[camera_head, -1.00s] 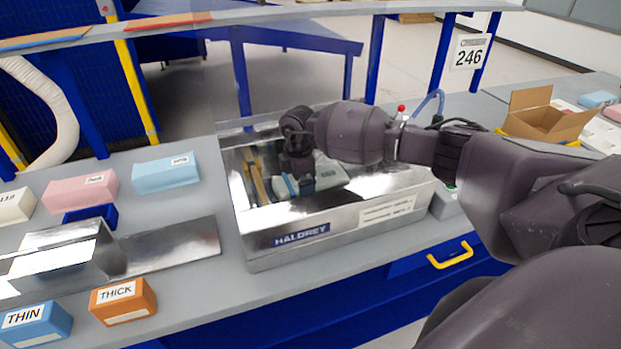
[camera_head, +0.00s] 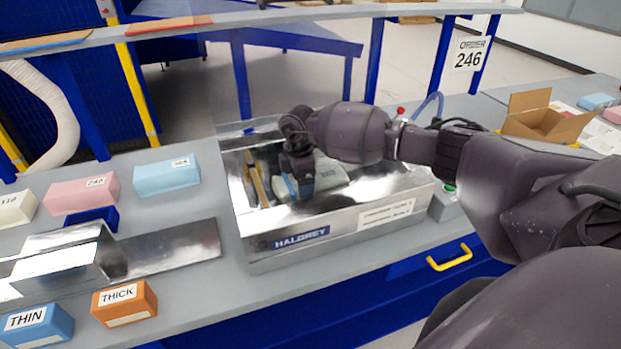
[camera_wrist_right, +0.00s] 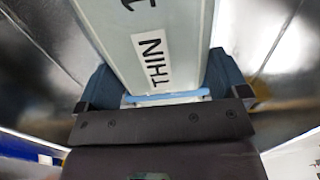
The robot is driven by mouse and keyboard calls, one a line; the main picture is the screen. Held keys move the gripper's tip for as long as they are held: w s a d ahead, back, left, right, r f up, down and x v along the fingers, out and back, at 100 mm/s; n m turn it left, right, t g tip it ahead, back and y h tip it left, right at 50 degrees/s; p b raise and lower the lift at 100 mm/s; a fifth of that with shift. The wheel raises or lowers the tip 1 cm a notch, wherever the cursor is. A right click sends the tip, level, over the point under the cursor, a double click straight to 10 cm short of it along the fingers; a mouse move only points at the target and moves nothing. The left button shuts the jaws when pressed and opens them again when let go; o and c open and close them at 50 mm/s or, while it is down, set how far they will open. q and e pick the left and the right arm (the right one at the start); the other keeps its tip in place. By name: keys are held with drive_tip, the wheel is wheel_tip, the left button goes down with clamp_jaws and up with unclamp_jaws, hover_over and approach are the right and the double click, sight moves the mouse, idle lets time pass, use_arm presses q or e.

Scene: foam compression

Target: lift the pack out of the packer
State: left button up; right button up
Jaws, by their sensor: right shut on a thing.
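The packer (camera_head: 290,239) is a shiny metal box marked HALGREY, open at the top, in the middle of the bench. The pack (camera_head: 330,175) is a pale block lying inside it, partly hidden by my gripper. In the right wrist view the pack (camera_wrist_right: 148,30) carries a THIN label and runs between my blue finger pads. My right gripper (camera_head: 305,188) reaches down into the packer from the right and is shut on the pack. In the right wrist view the right gripper (camera_wrist_right: 165,90) has one pad on each side of it. My left gripper is not in view.
Pink (camera_head: 82,191) and light blue (camera_head: 166,176) foam blocks stand left of the packer. Blue THIN (camera_head: 38,326) and orange THICK (camera_head: 124,303) blocks lie at the front left, by a metal chute (camera_head: 180,250). An open cardboard box (camera_head: 545,122) stands at the right.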

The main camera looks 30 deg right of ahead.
drive_tip(key=shift+r+p, duration=1.55)
drive_tip(key=shift+r, duration=0.5)
drive_tip(key=shift+r+p, duration=0.35)
drive_tip(key=shift+r, duration=2.1)
drive_tip(key=shift+r, duration=0.15)
drive_tip(key=shift+r, duration=2.35)
